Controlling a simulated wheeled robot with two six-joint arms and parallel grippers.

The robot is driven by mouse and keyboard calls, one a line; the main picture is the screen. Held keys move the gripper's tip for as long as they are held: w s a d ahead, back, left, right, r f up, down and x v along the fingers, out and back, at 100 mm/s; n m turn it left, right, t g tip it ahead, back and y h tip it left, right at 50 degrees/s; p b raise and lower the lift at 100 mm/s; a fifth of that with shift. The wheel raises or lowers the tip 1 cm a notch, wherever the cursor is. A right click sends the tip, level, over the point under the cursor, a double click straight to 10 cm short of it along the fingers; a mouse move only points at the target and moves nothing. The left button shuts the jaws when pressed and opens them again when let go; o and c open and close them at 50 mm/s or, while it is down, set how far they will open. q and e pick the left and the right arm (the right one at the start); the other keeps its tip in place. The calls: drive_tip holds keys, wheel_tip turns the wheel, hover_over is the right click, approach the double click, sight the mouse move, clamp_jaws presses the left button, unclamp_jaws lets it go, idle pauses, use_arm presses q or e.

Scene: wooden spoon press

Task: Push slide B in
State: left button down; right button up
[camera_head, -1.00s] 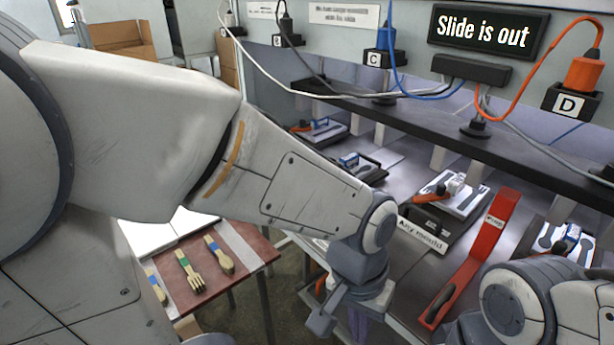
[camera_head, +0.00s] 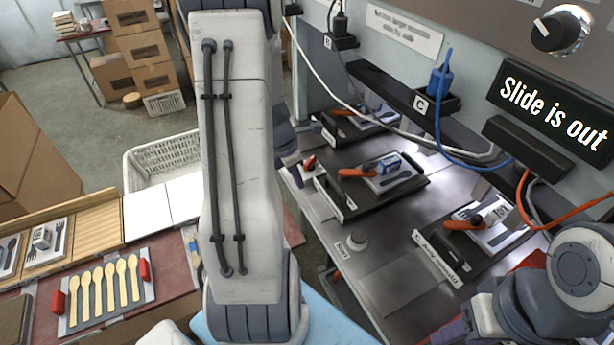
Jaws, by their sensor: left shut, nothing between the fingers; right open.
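Slide B (camera_head: 412,186) is a dark tray on the metal bench below the wall shelf. My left gripper (camera_head: 293,163) is shut and empty near the bench's left edge, left of slide B's front. It is mostly hidden behind my own forearm, and I cannot tell whether it touches anything. My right gripper (camera_head: 452,331) is open at the bottom edge, partly cut off, in front of slide C.
A sign (camera_head: 555,110) reads "Slide is out". Slide C (camera_head: 470,238) stands right of slide B, and another slide (camera_head: 366,121) is behind it. Cables hang over the shelf. A spoon tray (camera_head: 148,288) lies at lower left.

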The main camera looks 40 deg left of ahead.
use_arm(q)
drive_tip(key=b+x, duration=0.2)
drive_tip(key=x, duration=0.6)
drive_tip(key=shift+d+b, duration=0.2)
drive_tip(key=shift+b, duration=0.1)
drive_tip(key=shift+w+d+p, duration=0.25)
drive_tip(key=shift+w+p, duration=0.1)
drive_tip(key=shift+w, duration=0.25)
drive_tip(key=shift+w+d+p, duration=0.2)
drive_tip(key=shift+w+p, duration=0.15)
drive_tip(key=shift+w, duration=0.2)
drive_tip(key=shift+w+d+r, duration=0.1)
drive_tip(key=shift+w+d, duration=0.05)
drive_tip(key=shift+w, duration=0.15)
drive_tip(key=shift+w+d, duration=0.15)
drive_tip(key=shift+w, duration=0.3)
drive_tip(key=shift+p, duration=0.35)
